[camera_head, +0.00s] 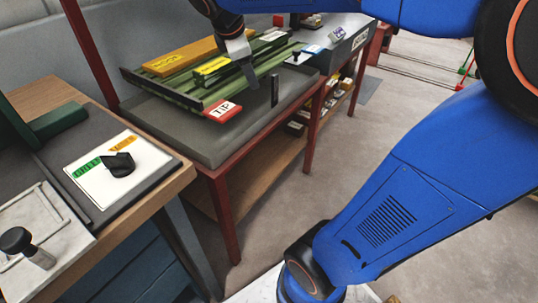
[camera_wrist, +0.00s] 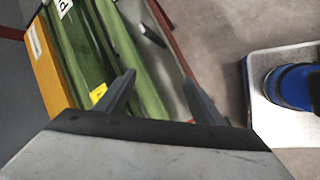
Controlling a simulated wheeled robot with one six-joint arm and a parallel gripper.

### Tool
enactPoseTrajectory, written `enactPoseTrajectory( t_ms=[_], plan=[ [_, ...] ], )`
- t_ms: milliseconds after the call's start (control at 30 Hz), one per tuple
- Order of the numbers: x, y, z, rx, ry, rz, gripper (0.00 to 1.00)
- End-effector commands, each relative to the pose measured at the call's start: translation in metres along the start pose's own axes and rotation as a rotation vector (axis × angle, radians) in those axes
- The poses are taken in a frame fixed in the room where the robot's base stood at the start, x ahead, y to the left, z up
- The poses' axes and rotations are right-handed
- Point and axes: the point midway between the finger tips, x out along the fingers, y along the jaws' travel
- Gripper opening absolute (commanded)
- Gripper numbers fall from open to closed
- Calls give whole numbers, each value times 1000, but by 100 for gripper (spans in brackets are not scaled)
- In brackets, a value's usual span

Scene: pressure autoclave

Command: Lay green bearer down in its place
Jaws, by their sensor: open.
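My gripper (camera_head: 252,84) is low over the grey-topped table, at the front side of a group of long bars. In the wrist view my gripper (camera_wrist: 160,98) is open, its two dark fingers apart over a green surface. The long green bearer (camera_head: 200,88) lies across the table, with a yellow label near it; green lengths also run up the wrist view (camera_wrist: 135,60). I cannot tell whether the fingers touch green material, or where one green piece ends and another begins. A yellow bar (camera_head: 180,56) lies behind, and also shows in the wrist view (camera_wrist: 46,68).
A red TIP tag (camera_head: 223,111) sits at the table's near side. A dark upright piece (camera_head: 275,91) stands near the right edge. The left bench has a black selector knob (camera_head: 118,164) between green and yellow labels. The table's front corner (camera_head: 205,145) is bare.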

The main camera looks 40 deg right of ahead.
Motion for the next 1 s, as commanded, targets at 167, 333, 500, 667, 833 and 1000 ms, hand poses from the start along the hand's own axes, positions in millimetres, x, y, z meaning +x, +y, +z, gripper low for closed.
enactPoseTrajectory(
  t_ms=[167,333,500,667,833,1000],
  plan=[
    [-1,-72,3,321,112,-40,62],
    [2,-136,-1,632,210,-101,62],
    [8,-196,-9,936,293,-184,62],
    [15,-236,-18,1152,344,-255,62],
    [19,-255,-23,1265,368,-297,62],
    [19,-257,-23,1283,370,-304,62]
  ],
)
